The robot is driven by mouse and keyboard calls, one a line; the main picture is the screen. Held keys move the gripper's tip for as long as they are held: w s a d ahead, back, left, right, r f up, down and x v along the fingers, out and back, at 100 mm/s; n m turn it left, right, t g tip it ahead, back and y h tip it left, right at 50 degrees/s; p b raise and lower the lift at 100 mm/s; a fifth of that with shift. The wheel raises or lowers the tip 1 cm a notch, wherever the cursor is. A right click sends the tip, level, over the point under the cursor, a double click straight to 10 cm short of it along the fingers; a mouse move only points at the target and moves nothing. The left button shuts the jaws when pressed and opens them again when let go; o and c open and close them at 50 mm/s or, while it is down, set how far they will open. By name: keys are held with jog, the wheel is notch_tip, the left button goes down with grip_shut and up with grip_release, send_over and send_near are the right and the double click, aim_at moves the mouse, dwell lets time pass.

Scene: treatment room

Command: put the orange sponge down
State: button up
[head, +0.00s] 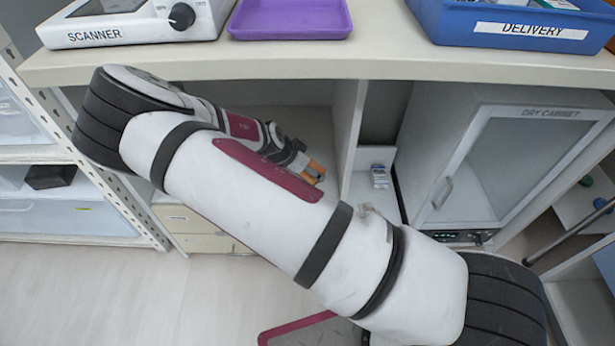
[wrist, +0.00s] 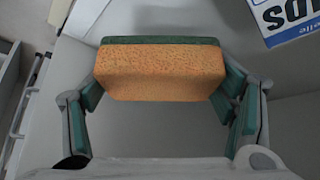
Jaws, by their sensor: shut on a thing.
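The orange sponge (wrist: 160,75) has a dark green layer along one side. It sits between the two fingers of my gripper (wrist: 162,82) in the wrist view, and the gripper is shut on it. In the head view a small part of the orange sponge (head: 316,168) shows at the end of my gripper (head: 303,163), inside the open compartment under the counter. My arm hides part of that compartment. I cannot tell from these views whether the sponge touches the surface below it.
A white and blue box (wrist: 287,18) lies at the upper right in the wrist view. A divider (head: 347,130) stands right of my gripper. A dry cabinet (head: 480,165) is farther right. The counter (head: 385,66) above holds a scanner, a purple tray (head: 290,32) and a blue delivery bin (head: 455,25).

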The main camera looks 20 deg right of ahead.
jog(key=shift+f+b, duration=0.7)
jog(key=shift+f, duration=1.1)
jog(key=shift+s+f, duration=0.1)
jog(key=shift+f, duration=0.3)
jog(key=o, duration=1.2)
jog(key=shift+r, duration=0.1)
jog(key=shift+r, duration=0.2)
jog(key=p+v, duration=0.4)
jog(key=v, duration=0.8)
jog(key=shift+r+p, duration=0.1)
jog(key=shift+p, duration=0.25)
jog(key=shift+a, duration=0.1)
